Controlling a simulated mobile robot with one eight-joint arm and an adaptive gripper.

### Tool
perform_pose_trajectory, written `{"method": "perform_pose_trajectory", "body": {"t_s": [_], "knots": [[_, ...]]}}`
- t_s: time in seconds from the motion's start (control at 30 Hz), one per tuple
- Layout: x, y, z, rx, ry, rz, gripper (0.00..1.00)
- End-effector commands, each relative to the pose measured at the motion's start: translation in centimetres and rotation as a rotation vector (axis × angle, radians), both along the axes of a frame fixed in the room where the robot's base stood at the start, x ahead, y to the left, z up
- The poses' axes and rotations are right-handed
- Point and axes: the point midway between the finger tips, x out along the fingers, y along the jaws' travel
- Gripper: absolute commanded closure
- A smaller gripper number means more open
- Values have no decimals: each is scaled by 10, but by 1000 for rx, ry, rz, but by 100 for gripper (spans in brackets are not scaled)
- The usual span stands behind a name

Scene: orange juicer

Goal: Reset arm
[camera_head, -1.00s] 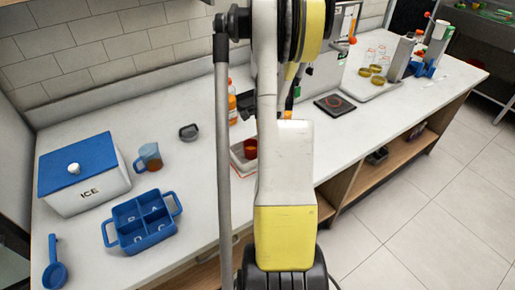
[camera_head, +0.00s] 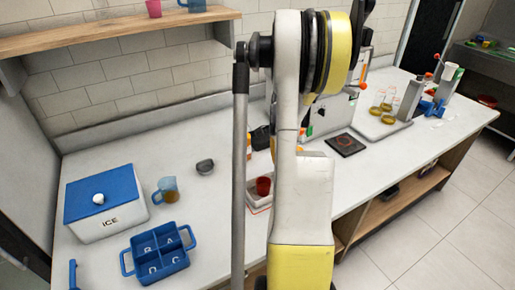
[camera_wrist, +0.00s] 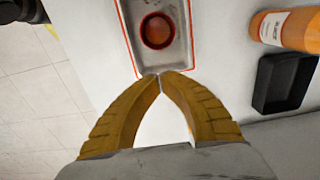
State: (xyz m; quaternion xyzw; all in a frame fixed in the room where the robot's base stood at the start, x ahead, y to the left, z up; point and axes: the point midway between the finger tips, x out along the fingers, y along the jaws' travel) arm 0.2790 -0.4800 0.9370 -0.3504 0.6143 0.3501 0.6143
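My gripper (camera_wrist: 160,77) shows in the wrist view with its two yellow-brown fingers meeting at the tips. Nothing is held between them; bare white counter shows in the gap below the tips. The fingertips appear at the near edge of a white tray with a red outline (camera_wrist: 183,60). A red cup (camera_wrist: 157,31) stands in that tray, beyond the tips. In the head view my arm (camera_head: 300,190) stands upright across the middle and hides the gripper. The red cup (camera_head: 263,186) and the tray (camera_head: 254,204) show just left of it.
An orange bottle (camera_wrist: 290,30) and a black tray (camera_wrist: 284,82) lie right of the fingers. On the counter (camera_head: 215,215) stand an ice box (camera_head: 105,220), a blue jug (camera_head: 166,190), a grey cup (camera_head: 205,166) and a blue compartment tray (camera_head: 180,262). A wooden shelf (camera_head: 120,32) hangs above.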

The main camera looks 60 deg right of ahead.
Motion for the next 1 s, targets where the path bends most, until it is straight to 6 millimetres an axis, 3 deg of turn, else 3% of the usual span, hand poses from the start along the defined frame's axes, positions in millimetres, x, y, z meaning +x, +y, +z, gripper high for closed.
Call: {"method": "perform_pose_trajectory", "body": {"t_s": [0.27,0.37,0.43,0.57,0.7,0.83,1.0], "knots": [[3,2,4,-3,-2,12,100],[20,18,18,-21,-11,86,100],[41,41,36,-48,-25,193,100],[89,109,80,-124,-67,485,100],[122,196,121,-218,-119,826,100],[132,277,147,-310,-172,1136,100],[121,375,165,-441,-249,1528,100]]}}
